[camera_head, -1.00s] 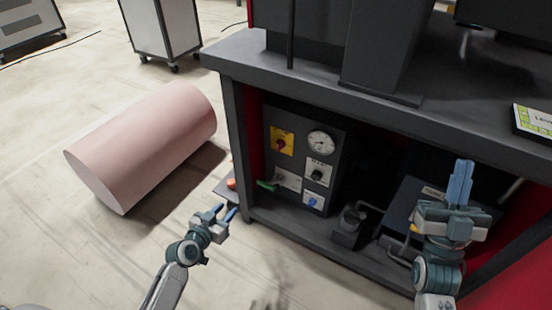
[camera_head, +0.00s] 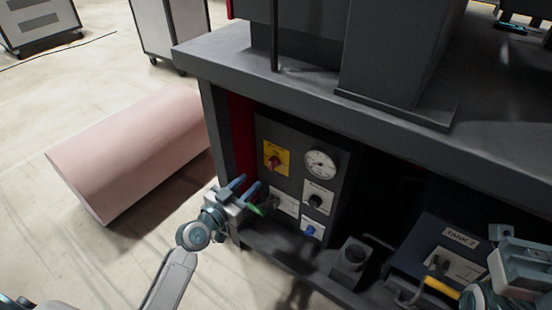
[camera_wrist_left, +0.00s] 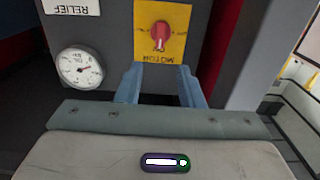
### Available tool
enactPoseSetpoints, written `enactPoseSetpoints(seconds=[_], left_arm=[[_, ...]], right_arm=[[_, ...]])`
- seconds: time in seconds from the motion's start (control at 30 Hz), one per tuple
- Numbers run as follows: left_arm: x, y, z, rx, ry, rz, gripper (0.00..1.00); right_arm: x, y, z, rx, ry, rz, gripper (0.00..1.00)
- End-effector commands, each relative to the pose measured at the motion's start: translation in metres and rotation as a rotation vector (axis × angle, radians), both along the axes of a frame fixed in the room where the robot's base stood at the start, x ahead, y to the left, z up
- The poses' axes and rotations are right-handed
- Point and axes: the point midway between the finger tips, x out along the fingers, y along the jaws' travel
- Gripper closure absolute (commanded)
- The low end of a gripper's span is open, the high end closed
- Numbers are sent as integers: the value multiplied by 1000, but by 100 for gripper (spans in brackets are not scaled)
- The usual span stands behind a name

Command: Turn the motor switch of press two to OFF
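The motor switch is a red knob (camera_head: 273,162) on a yellow plate (camera_head: 283,155) on the dark control panel under the bench. In the left wrist view the red knob (camera_wrist_left: 160,33) stands beyond the fingertips, and the yellow plate (camera_wrist_left: 174,50) reads MOTOR upside down. My left gripper (camera_head: 247,188) is open and empty, below and left of the knob, with its blue fingers (camera_wrist_left: 160,82) apart and not touching the knob. My right gripper (camera_head: 520,262) is at the lower right, partly cut off; its fingers cannot be made out.
A gauge (camera_head: 320,164), a black relief knob (camera_head: 316,200) and a blue knob (camera_head: 309,230) share the panel. The bench top (camera_head: 300,88) overhangs it. A TANK 2 box (camera_head: 450,255) stands right. A pink cylinder (camera_head: 130,150) lies on the floor at left.

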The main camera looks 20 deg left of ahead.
Motion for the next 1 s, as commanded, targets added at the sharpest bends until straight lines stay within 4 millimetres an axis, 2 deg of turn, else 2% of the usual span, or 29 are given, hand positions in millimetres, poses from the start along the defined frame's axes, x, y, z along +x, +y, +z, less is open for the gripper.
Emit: enactPoseSetpoints(seconds=[0.53, 0.7, 1.0], left_arm=[[85, -31, 0, 0, -1, 0, 65], [96, -35, 0, -1, 0, 0, 65], [98, -36, 0, 0, 1, 0, 65]], right_arm=[[1, 0, -5, 6, -2, -4, 100], [1, 0, -6, 7, -2, -5, 100], [1, 0, -6, 7, -1, -6, 100]])
